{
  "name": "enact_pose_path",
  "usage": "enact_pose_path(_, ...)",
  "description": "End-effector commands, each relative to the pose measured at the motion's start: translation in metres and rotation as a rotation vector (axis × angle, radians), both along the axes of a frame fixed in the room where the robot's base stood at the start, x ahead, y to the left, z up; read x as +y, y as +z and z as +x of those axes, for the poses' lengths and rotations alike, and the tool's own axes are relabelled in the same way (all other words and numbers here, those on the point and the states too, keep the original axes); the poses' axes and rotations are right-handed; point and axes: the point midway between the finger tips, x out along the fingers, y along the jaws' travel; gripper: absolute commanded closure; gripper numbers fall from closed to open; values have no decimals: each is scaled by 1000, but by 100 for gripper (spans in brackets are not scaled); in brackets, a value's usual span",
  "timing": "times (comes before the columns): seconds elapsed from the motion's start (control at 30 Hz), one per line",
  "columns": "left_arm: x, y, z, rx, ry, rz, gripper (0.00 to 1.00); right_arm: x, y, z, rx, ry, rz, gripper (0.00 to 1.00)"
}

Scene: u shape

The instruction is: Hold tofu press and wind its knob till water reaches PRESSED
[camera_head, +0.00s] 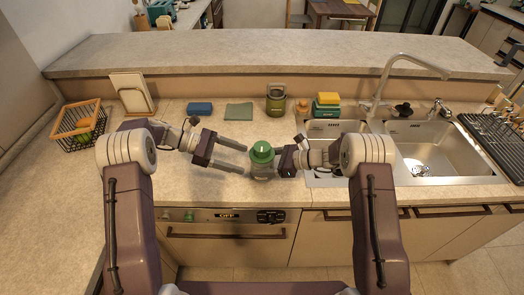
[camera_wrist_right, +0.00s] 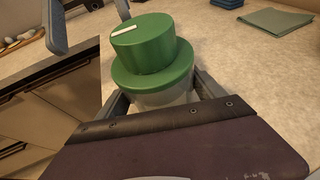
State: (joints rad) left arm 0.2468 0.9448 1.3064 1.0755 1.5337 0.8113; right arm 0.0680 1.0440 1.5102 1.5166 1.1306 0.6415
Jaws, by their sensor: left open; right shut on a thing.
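The tofu press (camera_head: 262,166) stands upright near the counter's front edge, with a clear grey body and a green lid and knob (camera_head: 262,151) on top. In the right wrist view the green knob (camera_wrist_right: 141,42) bears a white mark. My right gripper (camera_head: 277,163) is shut on the press body from the right. My left gripper (camera_head: 246,157) is open, its two fingers pointing at the press from the left; I cannot tell whether they touch it. The water level and any PRESSED mark are hidden by the gripper and too small to read.
Behind are a blue sponge (camera_head: 200,108), a green cloth (camera_head: 239,111), an olive canister (camera_head: 276,101) and stacked sponges (camera_head: 327,104). A wire basket (camera_head: 80,126) stands left. The double sink (camera_head: 440,160) is right. The counter's front edge is close to the press.

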Motion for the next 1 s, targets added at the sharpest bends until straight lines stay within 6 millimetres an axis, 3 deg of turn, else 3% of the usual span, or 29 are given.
enact_pose_path(0.1,9,-8,-3,5,178,-237,28,0,0,0,1,1,-1,86)
enact_pose_path(0.2,21,-12,1,-14,319,-345,28,0,0,0,1,1,-1,86)
enact_pose_path(0.37,32,-17,5,-37,433,-403,28,0,0,0,1,1,-1,86)
enact_pose_path(0.53,29,-17,7,-41,440,-406,28,0,0,0,1,1,-1,86)
enact_pose_path(1.0,-62,-17,43,-41,435,-405,28,0,0,0,0,0,-1,86)
